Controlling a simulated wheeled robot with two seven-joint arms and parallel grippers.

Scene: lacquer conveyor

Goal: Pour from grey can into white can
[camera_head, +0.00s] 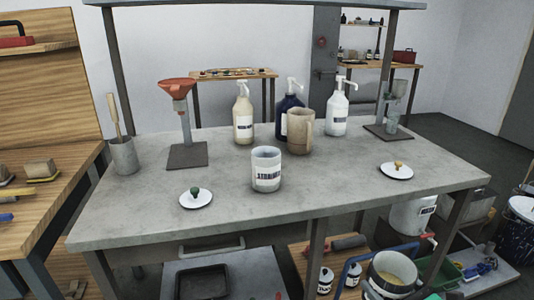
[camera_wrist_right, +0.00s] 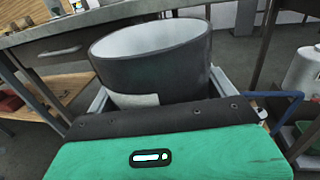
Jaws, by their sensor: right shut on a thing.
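The white can (camera_head: 267,170) stands upright and open-topped on the grey table (camera_head: 330,195), near the middle, with a dark printed label. The grey can (camera_head: 391,285) is at the bottom right of the head view, in front of and below the table edge, with pale yellowish contents. In the right wrist view the grey can (camera_wrist_right: 150,70) fills the space between the fingers, its rim open and its inside pale. My right gripper (camera_head: 393,279) is shut on the grey can, well away from the white can. Its fingers are mostly hidden. My left gripper is not in view.
Behind are a tan mug (camera_head: 300,131), pump bottles (camera_head: 243,115) and an orange funnel on a stand (camera_head: 178,86). The front table edge lies between the cans.

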